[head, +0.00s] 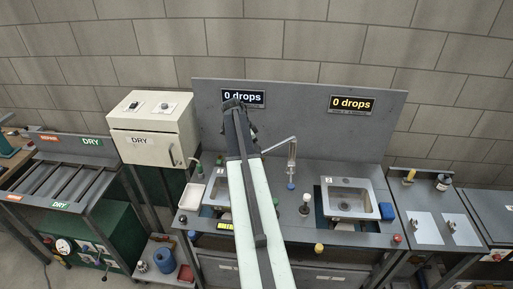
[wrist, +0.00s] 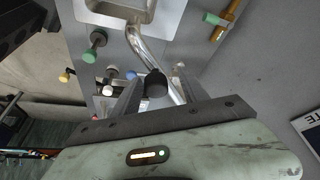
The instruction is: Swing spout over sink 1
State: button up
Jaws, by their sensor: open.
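The metal spout (head: 279,145) rises from the counter between the two sinks in the head view. Its upper arm slants down to the left, towards my arm. Sink 1 (head: 214,192) is at the left, partly hidden behind my arm. Sink 2 (head: 348,196) is at the right and bears a "2" label. My gripper (head: 236,103) is at the far end of my arm, in front of the back panel. In the wrist view my gripper (wrist: 155,92) is open. The bent spout pipe (wrist: 140,46) runs behind and between its fingers, with a dark knob there; I cannot tell whether they touch.
The back panel (head: 300,100) carries two "0 drops" signs. A white DRY box (head: 153,128) and a slatted rack (head: 65,180) stand at the left. Several coloured knobs line the counter front. A side counter (head: 436,222) with bottles is at the right.

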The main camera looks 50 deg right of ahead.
jog(key=p+v, duration=0.6)
jog(key=v, duration=0.1)
jog(key=shift+r, duration=0.15)
jog(key=w+a+f+n+t+b, duration=0.15)
jog(key=w+a+f+b, duration=0.3)
jog(key=a, duration=0.45)
jog(key=w+a+f+n+b, duration=0.2)
jog(key=w+a+f+b, duration=0.1)
jog(key=a+f+b, duration=0.4)
jog(key=w+a+f+n+b, duration=0.1)
jog(key=w+a+f+b, duration=0.25)
jog(key=a, duration=0.65)
jog(key=s+a+f+n+y+b, duration=0.1)
jog(key=s+a+f+n+b, duration=0.1)
jog(key=a+n, duration=0.4)
jog(key=s+a+f+n+y+b, duration=0.1)
jog(key=s+a+f+n+b, duration=0.2)
jog(key=a+n, duration=0.4)
jog(key=s+a+f+n+y+b, duration=0.2)
jog(key=s+a+f+n+b, duration=0.1)
jog(key=a, duration=1.2)
notch_tip(320, 180, down, 2)
jog(key=s+n, duration=0.1)
jog(key=n, duration=0.2)
jog(key=shift+s+f+t, duration=0.2)
jog(key=shift+s+t, duration=0.05)
jog(key=shift+t, duration=0.1)
